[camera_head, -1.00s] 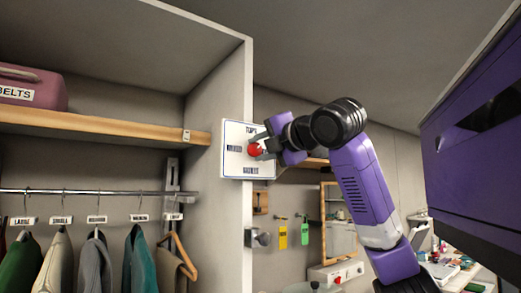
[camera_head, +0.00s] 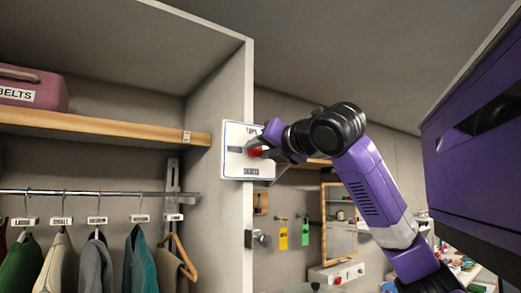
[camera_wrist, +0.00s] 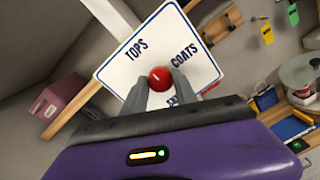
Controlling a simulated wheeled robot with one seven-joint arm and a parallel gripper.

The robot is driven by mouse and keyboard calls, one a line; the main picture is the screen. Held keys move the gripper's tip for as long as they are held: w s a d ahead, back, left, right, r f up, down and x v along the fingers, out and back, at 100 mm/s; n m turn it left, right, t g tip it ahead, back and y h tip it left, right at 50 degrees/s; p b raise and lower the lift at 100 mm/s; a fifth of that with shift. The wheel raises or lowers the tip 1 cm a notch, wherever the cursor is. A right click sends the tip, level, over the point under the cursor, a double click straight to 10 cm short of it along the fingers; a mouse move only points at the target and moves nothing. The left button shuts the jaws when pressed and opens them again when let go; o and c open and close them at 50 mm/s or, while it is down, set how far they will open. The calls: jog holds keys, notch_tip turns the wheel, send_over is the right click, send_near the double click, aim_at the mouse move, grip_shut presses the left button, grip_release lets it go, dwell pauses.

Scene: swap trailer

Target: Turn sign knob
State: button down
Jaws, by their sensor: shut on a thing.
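The white sign (camera_head: 240,165) with a blue border is fixed to the end of the wardrobe's side panel. The wrist view shows the sign (camera_wrist: 115,65) tilted, with the words TOPS and COATS readable and other lettering partly hidden by my fingers. The red knob (camera_head: 256,152) is at the middle of the sign. It also shows in the wrist view (camera_wrist: 159,76), with a short white mark on it. My gripper (camera_wrist: 160,84) is shut on the red knob, one finger on each side. In the head view my gripper (camera_head: 268,150) reaches the sign from the right.
A wooden shelf (camera_head: 100,127) and a rail with several hanging garments (camera_head: 95,265) are at left. A pink BELTS case (camera_head: 33,88) sits on the shelf. Yellow and green tags (camera_head: 305,232) hang on the wall below my arm.

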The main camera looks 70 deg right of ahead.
jog(key=shift+f, duration=0.2)
dwell(0.3)
jog(key=c, duration=1)
grip_release()
jog(key=shift+o, duration=0.2)
jog(key=shift+r, duration=0.1)
jog(key=shift+a, duration=0.1)
